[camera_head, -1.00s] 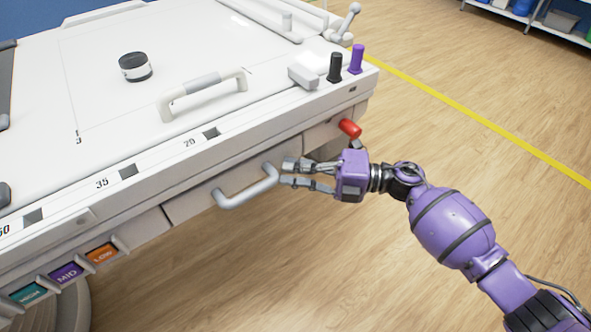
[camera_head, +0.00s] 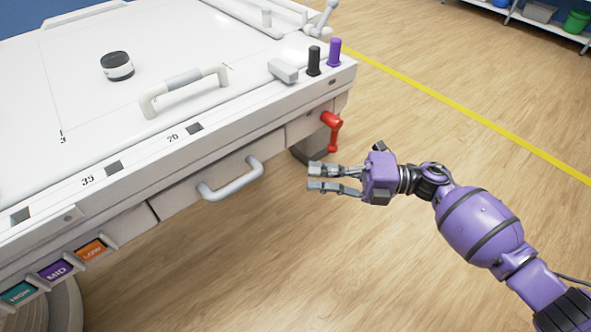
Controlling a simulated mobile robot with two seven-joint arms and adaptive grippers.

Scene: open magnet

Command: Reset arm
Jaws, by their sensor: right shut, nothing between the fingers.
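My right gripper (camera_head: 312,177) is at the end of the purple arm that comes in from the lower right. It is shut and empty, in the air in front of the machine's right corner. The grey drawer-type handle (camera_head: 232,184) on the machine's front is to its left, apart from it. A red lever (camera_head: 331,131) hangs down at the machine's corner, above the gripper and clear of it. My left gripper does not show.
The white machine (camera_head: 120,150) fills the left side. On its top are a black-and-white knob (camera_head: 117,66), a carry handle (camera_head: 185,90), a black peg (camera_head: 314,60) and a purple peg (camera_head: 335,52). Labelled buttons (camera_head: 57,271) sit at lower left. The wooden floor (camera_head: 450,120) at right is clear.

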